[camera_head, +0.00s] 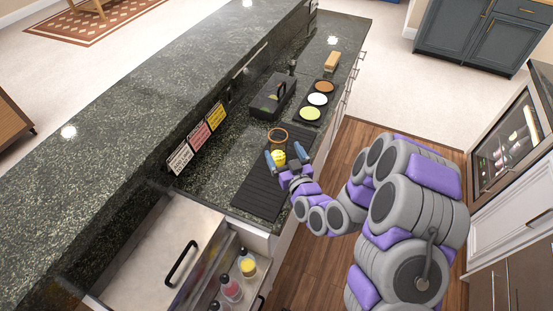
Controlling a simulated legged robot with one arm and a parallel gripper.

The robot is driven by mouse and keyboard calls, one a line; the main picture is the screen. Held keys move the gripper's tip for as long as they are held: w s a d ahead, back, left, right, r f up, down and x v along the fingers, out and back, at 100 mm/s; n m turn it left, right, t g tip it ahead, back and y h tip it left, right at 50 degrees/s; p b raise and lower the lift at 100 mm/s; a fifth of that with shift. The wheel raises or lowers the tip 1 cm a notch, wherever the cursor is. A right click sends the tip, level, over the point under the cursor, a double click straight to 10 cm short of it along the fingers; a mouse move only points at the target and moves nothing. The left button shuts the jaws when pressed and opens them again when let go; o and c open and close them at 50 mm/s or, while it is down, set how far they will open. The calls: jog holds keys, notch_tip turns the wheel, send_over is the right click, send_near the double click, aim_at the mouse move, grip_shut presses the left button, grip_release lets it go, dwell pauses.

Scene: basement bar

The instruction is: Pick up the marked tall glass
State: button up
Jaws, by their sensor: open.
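A small yellow object (278,157) stands on the black ribbed mat (258,192) on the lower counter. An orange ring (268,138) shows just beyond it on the same mat. I cannot make out a clear glass outline; which of these marks the tall glass, I cannot tell. My gripper (284,153) is open, with its blue-grey fingers on either side of the yellow object. It looks close around it, but contact cannot be told. My gripper's wrist hides part of the mat's right edge.
A black caddy (273,97) and a tray of coloured rounds (311,114) sit farther along the counter. A raised dark bar ledge (150,95) with small signs (197,139) bounds the left. An open drawer of bottles (220,298) is below.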

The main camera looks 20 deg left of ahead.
aim_at(275, 134)
jog(key=shift+w+a+f+b, duration=0.1)
jog(key=shift+w+a+b, duration=0.2)
jog(key=shift+b, duration=0.55)
jog(key=shift+w+a+r, duration=0.1)
jog(key=shift+w+r, duration=0.1)
jog(key=shift+w, duration=0.2)
jog(key=shift+w+a, duration=0.25)
jog(key=shift+w, duration=0.3)
jog(key=b+x, duration=0.1)
jog(key=x, duration=0.3)
jog(key=shift+s+a+f, duration=0.1)
jog(key=shift+a, duration=0.2)
jog(key=shift+w+a, duration=0.3)
jog(key=shift+w, duration=0.3)
jog(key=shift+c, duration=0.3)
jog(key=c, duration=1.7)
